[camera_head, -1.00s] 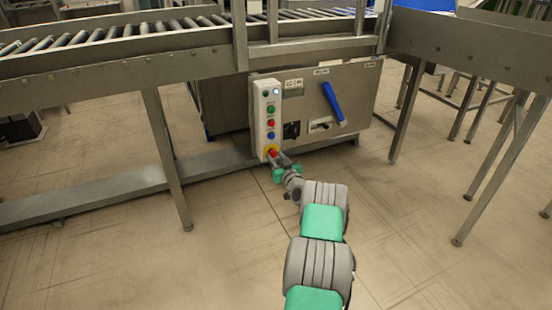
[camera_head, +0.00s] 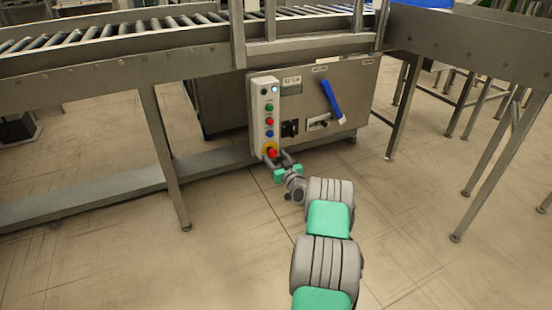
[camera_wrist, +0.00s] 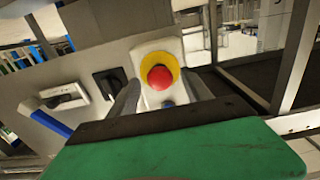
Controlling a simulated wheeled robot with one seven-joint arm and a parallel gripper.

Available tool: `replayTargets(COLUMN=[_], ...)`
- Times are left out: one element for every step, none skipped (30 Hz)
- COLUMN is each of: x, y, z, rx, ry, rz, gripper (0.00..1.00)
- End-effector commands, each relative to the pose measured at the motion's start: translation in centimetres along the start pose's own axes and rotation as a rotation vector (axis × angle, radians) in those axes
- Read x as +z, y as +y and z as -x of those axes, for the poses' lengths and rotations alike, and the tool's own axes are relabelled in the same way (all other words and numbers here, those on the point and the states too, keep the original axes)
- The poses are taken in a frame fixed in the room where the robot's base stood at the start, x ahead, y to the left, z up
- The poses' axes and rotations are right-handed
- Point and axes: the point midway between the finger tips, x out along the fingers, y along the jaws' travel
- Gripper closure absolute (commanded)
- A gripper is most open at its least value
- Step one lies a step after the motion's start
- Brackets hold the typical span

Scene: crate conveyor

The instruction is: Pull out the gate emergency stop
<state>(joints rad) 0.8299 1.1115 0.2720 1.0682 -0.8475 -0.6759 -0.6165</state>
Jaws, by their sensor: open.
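The gate emergency stop is a red mushroom button (camera_head: 272,153) on a yellow ring, at the bottom of a pale upright control box. In the wrist view the red button (camera_wrist: 160,77) stands in front of my gripper, between the two dark fingers. My gripper (camera_head: 280,160) is open, with its fingers close to the button in the head view. I cannot tell whether the fingers touch it. The control box (camera_head: 257,115) also carries a white lamp and green, red and blue buttons above the stop.
A grey cabinet (camera_head: 350,85) behind the box has a blue lever handle (camera_head: 332,100), a black switch (camera_head: 290,128) and a small latch. A roller conveyor (camera_head: 120,45) runs above, its legs standing to both sides. The floor in front is clear.

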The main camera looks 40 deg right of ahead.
Motion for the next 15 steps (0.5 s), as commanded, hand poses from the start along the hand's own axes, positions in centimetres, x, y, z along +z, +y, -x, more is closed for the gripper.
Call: replayTargets(x=[0.0, -0.1, -0.1, -0.1, -0.2, -0.3, -0.4, -0.3, -0.3, -0.3, -0.3, -0.2, -0.2, -0.1, -0.1], y=[0.1, 0.1, 0.1, 0.2, 0.2, 0.3, 0.2, 0.2, 0.3, 0.2, 0.2, 0.2, 0.2, 0.1, 0.1], z=[0.1, 0.2, 0.5, 0.9, 1.3, 2.1, 2.7, 3.4, 4.3, 4.9, 5.5, 6.2, 6.6, 7.0, 7.4], rx=[0.001, 0.001, 0.002, 0.002, 0.002, 0.004, 0.004, 0.005, 0.005, 0.004, 0.004, 0.004, 0.003, 0.003, 0.002], ry=[0.0, 0.0, -0.001, -0.002, -0.002, -0.003, -0.001, -0.003, -0.002, -0.003, -0.002, -0.002, -0.002, -0.003, -0.002], rz=[0.0, -0.001, -0.001, 0.0, -0.002, -0.001, -0.003, -0.004, -0.003, -0.003, -0.003, -0.002, -0.002, -0.002, -0.002], gripper=[0.43, 0.43, 0.43, 0.43, 0.43, 0.43, 0.43, 0.43, 0.43, 0.43, 0.43, 0.43, 0.43, 0.43, 0.43])
